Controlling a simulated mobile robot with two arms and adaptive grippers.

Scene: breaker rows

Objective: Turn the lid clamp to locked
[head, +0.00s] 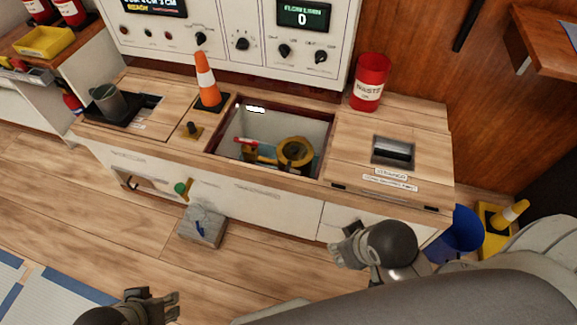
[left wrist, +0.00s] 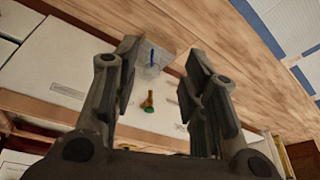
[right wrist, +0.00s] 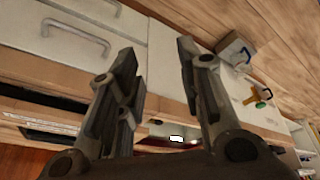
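My left gripper (head: 165,304) is open and empty, low in front of the cabinet. My right gripper (head: 347,245) is open and empty before the cabinet's right part. Neither touches the counter.
An orange cone (head: 206,80) stands behind the knob. A grey cup (head: 108,102) stands at left and a red waste can (head: 371,82) at right. Inside the well is a yellow ring-shaped part (head: 295,152). A grey box (head: 202,227) lies on the floor; a blue bin (head: 459,234) stands at right.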

